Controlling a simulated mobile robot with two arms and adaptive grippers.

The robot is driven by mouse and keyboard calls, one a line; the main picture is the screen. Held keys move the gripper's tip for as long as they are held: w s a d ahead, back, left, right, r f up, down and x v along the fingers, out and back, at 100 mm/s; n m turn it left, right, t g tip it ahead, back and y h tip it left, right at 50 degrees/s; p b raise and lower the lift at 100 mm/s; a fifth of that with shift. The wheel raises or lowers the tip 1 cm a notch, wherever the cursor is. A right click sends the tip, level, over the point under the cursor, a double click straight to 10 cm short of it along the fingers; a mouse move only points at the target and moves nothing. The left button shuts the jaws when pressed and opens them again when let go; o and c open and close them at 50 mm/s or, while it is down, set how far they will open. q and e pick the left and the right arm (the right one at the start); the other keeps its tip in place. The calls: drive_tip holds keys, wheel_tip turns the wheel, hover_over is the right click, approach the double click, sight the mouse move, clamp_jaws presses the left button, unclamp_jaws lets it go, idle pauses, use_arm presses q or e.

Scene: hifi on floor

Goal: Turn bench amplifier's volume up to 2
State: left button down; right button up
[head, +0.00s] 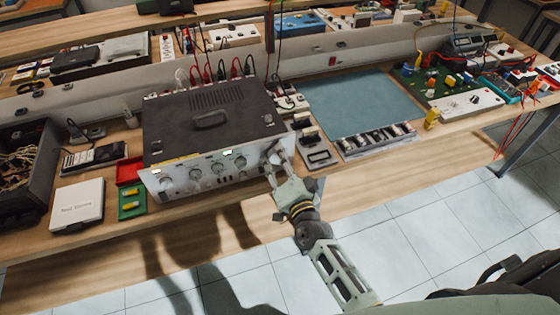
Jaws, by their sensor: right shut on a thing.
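The bench amplifier (212,122) stands on the wooden bench, left of centre. It has a black top with vents and a handle, and a silver front panel with several knobs in a row. My right gripper (275,162) is at the right end of the front panel, shut on the rightmost, larger knob, which I take for the volume knob (275,154). The fingers hide part of this knob, and I cannot read its setting or the scale. My left gripper is not in view.
Left of the amplifier are a white box (78,203), a green tray (132,203) and a multimeter (93,157). Right of it lie a blue mat (365,103) and small parts. Cables rise behind the amplifier.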

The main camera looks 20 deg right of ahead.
drive_tip(key=shift+f, duration=0.25)
drive_tip(key=o, duration=1.1)
drive_tip(key=s, duration=1.2)
drive_tip(key=shift+d, duration=0.25)
